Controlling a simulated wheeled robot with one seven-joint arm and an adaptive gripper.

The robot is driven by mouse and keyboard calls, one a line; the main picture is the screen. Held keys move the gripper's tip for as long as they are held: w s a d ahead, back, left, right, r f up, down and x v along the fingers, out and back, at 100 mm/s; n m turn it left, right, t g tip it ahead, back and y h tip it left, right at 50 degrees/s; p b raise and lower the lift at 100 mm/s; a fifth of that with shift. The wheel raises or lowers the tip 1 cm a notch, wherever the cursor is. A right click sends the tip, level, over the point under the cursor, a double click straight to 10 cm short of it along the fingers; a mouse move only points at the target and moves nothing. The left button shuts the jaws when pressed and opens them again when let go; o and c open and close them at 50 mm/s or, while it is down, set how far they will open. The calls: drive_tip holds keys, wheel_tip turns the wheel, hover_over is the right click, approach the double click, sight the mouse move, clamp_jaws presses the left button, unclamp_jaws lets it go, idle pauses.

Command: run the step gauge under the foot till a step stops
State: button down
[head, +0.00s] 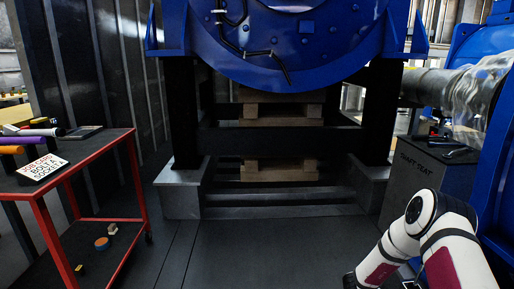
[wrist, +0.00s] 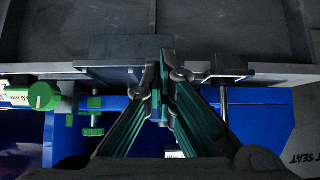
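In the wrist view my gripper (wrist: 163,78) has its two green fingers drawn close together. A thin dark grey piece (wrist: 164,60) stands between the fingertips; it looks like the step gauge seen nearly edge-on. Its steps cannot be made out. The tips are at the edge of a grey slab (wrist: 120,48), which may be the foot. Whether the gauge is under it or touches it cannot be told. In the head view the big blue motor housing (head: 300,60) stands on dark legs with grey feet (head: 181,197). My arm shows at lower right, but my gripper is hidden there.
A red cart (head: 130,185) with a job card (head: 42,168) stands left. A grey cabinet (head: 430,185) stands right. The middle floor is clear.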

drive_tip(key=shift+d, duration=0.15)
drive_tip(key=shift+w+d+b, duration=0.15)
drive_tip(key=shift+d+b, duration=0.5)
drive_tip(key=shift+d, duration=4.4)
drive_tip(key=shift+a, duration=0.15)
drive_tip(key=shift+a+p, duration=0.5)
drive_tip(key=shift+a, duration=1.45)
drive_tip(key=d+r+p+v, duration=0.1)
drive_tip(key=p+v, duration=0.3)
drive_tip(key=v, duration=0.3)
drive_tip(key=shift+p, duration=0.35)
drive_tip(key=shift+r, duration=0.1)
